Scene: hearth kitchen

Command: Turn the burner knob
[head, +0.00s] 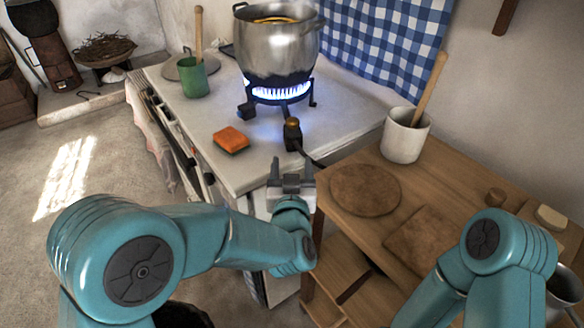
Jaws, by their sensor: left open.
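The burner knob (292,123) is a small brass-coloured knob on a black valve block at the front of the gas burner (282,103). The burner burns with a ring of blue flame under a large steel pot (276,45). My left gripper (291,168) is open and empty at the stove's front right corner, nearer to me than the knob and apart from it. Its two grey fingers point toward the knob. My right arm comes in at the lower right, but its gripper is not in view.
An orange sponge (231,140) and a green cup (194,79) stand on the white stovetop (260,168) left of the knob. A black hose runs from the valve toward the wooden table (385,220). A white crock (405,136) and a round board (364,189) are on that table.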

